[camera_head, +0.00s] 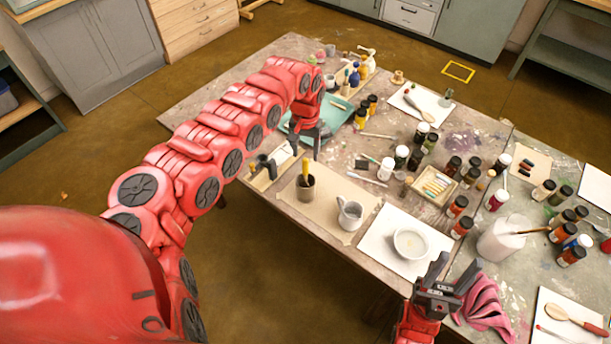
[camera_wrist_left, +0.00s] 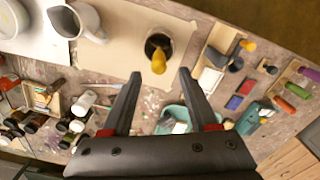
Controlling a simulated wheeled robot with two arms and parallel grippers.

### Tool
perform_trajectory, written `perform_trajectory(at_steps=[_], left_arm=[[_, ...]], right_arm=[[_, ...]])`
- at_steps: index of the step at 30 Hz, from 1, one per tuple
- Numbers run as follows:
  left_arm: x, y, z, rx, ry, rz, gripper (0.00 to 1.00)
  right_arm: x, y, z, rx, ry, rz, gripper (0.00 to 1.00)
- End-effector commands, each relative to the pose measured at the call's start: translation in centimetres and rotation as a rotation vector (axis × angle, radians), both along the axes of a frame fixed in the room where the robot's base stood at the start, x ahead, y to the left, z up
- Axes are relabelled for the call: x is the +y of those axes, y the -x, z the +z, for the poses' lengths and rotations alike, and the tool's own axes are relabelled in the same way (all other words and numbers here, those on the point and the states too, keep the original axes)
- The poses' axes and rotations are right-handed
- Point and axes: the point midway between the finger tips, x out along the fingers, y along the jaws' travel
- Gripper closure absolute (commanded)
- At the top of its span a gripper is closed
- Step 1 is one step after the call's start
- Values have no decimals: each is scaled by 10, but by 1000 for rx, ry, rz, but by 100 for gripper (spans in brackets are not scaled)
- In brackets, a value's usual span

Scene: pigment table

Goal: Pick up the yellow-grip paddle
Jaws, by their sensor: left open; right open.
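The yellow-grip paddle (camera_head: 306,168) stands upright in a dark cup (camera_head: 305,190) on a beige sheet near the table's front left edge. In the left wrist view its yellow grip (camera_wrist_left: 159,62) points towards the camera, in the cup (camera_wrist_left: 151,42). Its lower part is hidden inside the cup. My left gripper (camera_head: 306,153) is open and empty, just behind and above the grip in the head view. In the left wrist view the grip lies between and just beyond its fingertips (camera_wrist_left: 160,73). My right gripper (camera_head: 456,264) is open and empty by the front edge, near a pink cloth.
A grey jug (camera_head: 350,215) stands right of the cup, and a white bowl (camera_head: 410,243) further right. A wooden tray (camera_head: 262,181) with tools is left of the cup. A teal tray (camera_head: 336,124) lies behind. Several paint jars crowd the table's right half.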

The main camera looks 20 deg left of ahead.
Motion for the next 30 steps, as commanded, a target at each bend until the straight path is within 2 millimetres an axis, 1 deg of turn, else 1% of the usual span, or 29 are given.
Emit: perform_trajectory(at_steps=[4, 6, 8, 10, 12, 15, 18, 23, 24, 26, 30], left_arm=[[0, 0, -9, -1, 2, 0, 40], [-1, 2, -14, 1, 1, -1, 40], [-3, 4, -22, 2, 2, -3, 40], [-4, 6, -34, 1, 4, -2, 40], [-4, 5, -46, -2, 4, -2, 40], [-3, 5, -56, -1, 2, -1, 40], [-1, 5, -61, -1, 0, 0, 40], [-1, 5, -61, -3, 0, 0, 40], [-1, 5, -60, -3, 0, 0, 44], [-1, 5, -60, -3, 0, 0, 54], [-1, 5, -60, -3, 0, 0, 80]], right_arm=[[0, 0, 6, 0, 0, 0, 50], [0, 0, 13, 0, 0, 0, 50], [0, 0, 21, 0, 0, 0, 50], [0, 0, 29, 0, 0, 0, 50], [0, 0, 28, 0, 0, 0, 50], [0, 0, 29, 0, 0, 0, 50], [0, 0, 29, 0, 0, 0, 50], [0, 0, 29, 0, 0, 0, 50], [0, 0, 29, 0, 0, 0, 50], [0, 0, 29, 0, 0, 0, 50], [0, 0, 29, 0, 0, 0, 50]])
